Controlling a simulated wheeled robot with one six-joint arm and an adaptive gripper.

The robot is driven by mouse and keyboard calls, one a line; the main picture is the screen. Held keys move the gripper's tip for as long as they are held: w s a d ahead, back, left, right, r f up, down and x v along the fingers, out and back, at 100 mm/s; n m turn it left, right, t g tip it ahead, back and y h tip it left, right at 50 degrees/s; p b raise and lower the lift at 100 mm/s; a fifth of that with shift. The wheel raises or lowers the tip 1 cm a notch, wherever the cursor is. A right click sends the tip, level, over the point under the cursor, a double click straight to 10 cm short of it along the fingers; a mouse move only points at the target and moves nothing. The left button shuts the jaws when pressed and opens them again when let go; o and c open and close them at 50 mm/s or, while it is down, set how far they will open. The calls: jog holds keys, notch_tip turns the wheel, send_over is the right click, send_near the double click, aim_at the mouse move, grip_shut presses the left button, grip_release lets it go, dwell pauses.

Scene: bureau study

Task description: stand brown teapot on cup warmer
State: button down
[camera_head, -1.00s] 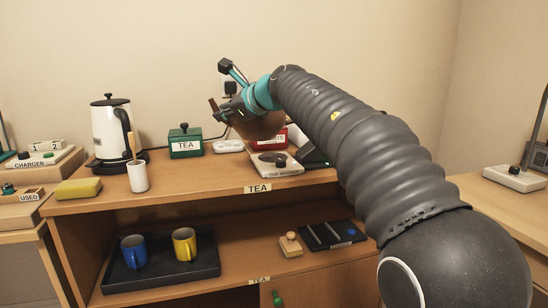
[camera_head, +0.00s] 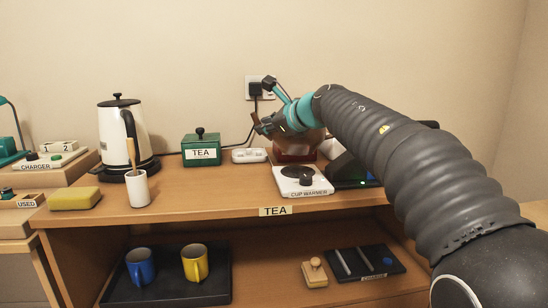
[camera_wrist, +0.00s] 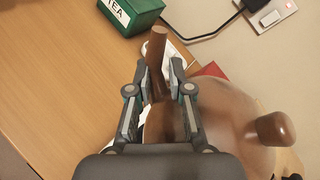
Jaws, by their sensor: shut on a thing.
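The brown teapot (camera_wrist: 225,112) shows large in the wrist view, with its lid knob (camera_wrist: 272,129) to the right. My gripper (camera_wrist: 158,72) is shut on a brown part that sticks out of the teapot; I cannot tell whether it is the handle or the spout. In the head view my gripper (camera_head: 262,122) is above the back of the tea counter, and my arm hides most of the teapot (camera_head: 308,138). The white cup warmer (camera_head: 303,187), with a dark round plate and dark knob, stands in front of and below the teapot. Nothing stands on its plate.
A red box (camera_head: 295,155) is behind the cup warmer, and a dark device with a green light (camera_head: 352,178) is to its right. A green tea box (camera_head: 201,148), white kettle (camera_head: 115,128), white holder (camera_head: 138,188) and yellow sponge (camera_head: 74,198) stand left. The counter's front middle is clear.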

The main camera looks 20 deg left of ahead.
jog(key=shift+f+b, duration=0.95)
jog(key=shift+f, duration=1.85)
jog(key=c, duration=1.1)
grip_release()
jog(key=shift+f, duration=0.2)
jog(key=shift+o, duration=0.2)
jog(key=shift+r, duration=0.1)
jog(key=shift+s+d+r, duration=0.1)
jog(key=shift+d, duration=0.15)
jog(key=v, duration=1.1)
jog(key=shift+d+b, duration=0.3)
jog(key=shift+s+r, duration=0.1)
